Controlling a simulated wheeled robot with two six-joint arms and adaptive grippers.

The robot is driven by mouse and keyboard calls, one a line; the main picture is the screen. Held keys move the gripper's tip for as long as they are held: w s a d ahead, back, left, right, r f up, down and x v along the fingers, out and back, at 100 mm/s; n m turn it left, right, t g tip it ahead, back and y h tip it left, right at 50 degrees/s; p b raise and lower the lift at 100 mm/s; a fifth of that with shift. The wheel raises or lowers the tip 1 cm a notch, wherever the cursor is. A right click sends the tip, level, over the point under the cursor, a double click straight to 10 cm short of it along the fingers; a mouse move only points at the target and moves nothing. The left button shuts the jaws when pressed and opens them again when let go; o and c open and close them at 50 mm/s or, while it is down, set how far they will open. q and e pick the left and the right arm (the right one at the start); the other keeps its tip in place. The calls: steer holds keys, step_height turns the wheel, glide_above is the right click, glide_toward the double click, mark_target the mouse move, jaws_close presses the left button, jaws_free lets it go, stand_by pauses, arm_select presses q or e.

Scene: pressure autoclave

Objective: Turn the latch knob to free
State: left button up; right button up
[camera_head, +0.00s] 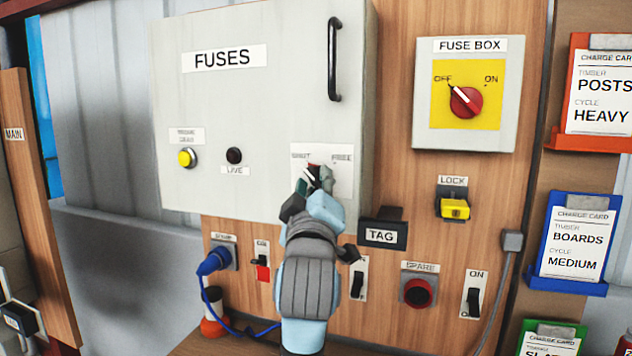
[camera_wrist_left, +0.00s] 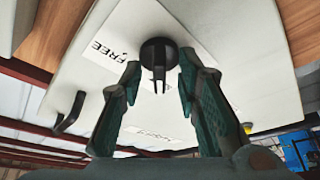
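The latch knob (camera_wrist_left: 158,52) is a round black knob with a raised grip bar, set in a white plate on the fuse cabinet door. In the head view the plate (camera_head: 342,186) reads SHUT on the left and FREE on the right, and my gripper hides most of the knob. My left gripper (camera_head: 315,180) is at the knob. In the left wrist view its two dark green fingers (camera_wrist_left: 158,72) are apart on either side of the knob, with gaps visible beside the grip bar. My right gripper is not in view.
The grey cabinet door (camera_head: 235,110) has a black handle (camera_head: 334,60), a yellow button (camera_head: 187,157) and a dark lamp (camera_head: 234,155). A TAG holder (camera_head: 382,232) sticks out just right of my wrist. A red rotary switch (camera_head: 466,102) is at the upper right.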

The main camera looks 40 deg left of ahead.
arm_select(q)
jaws_close()
steer(key=shift+s+m+t, duration=0.1)
steer(key=shift+m+t, duration=0.2)
steer(key=shift+m, duration=0.3)
steer(key=m+t+h+p, duration=0.1)
steer(key=m, duration=0.3)
steer(key=shift+a, duration=0.1)
steer(key=m+t+h, duration=0.1)
steer(key=m, duration=0.2)
steer(key=m+t+h+p, duration=0.1)
steer(key=m+h, duration=0.1)
steer(key=m, duration=0.1)
steer(key=shift+a, duration=0.15)
steer(key=m+h, duration=0.2)
steer(key=m, duration=0.1)
steer(key=m+t+h+p, duration=0.1)
steer(key=m, duration=0.3)
steer(key=shift+s+a+h, duration=0.1)
steer(key=shift+a+h, duration=0.05)
steer(key=shift+h, duration=0.25)
steer(key=m+h, duration=0.1)
steer(key=m, duration=0.2)
steer(key=m+h, duration=0.2)
steer(key=m, duration=0.2)
steer(key=shift+a+g+p, duration=0.1)
steer(key=shift+g+p, duration=0.2)
steer(key=shift+p, duration=0.05)
steer(key=shift+m+h, duration=0.3)
